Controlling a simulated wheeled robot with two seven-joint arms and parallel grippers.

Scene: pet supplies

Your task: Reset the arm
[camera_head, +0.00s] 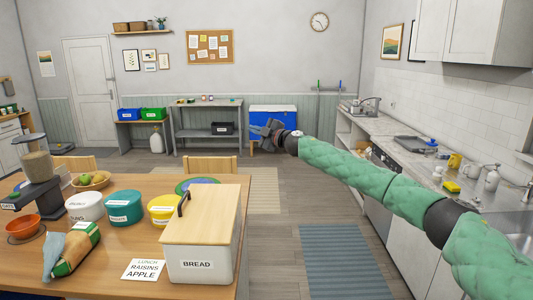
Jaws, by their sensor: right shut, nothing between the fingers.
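My right arm comes in from the right edge, in a green padded sleeve, and stretches toward the middle of the camera_head view. My right gripper (264,131) is at its far end, in the air over the floor beyond the wooden table. Its fingers look small and grey, are shut and hold nothing. It is apart from everything on the table. The blue box (285,113) against the far wall shows behind it. My left gripper is not in view.
The wooden table (95,274) at left bears a bread bin (200,262), a teal tub (124,208), a yellow tub (163,209), a fruit bowl (91,181) and a card (144,269). A kitchen counter (417,166) runs along the right. The floor between (305,205) is clear, with a blue mat (345,262).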

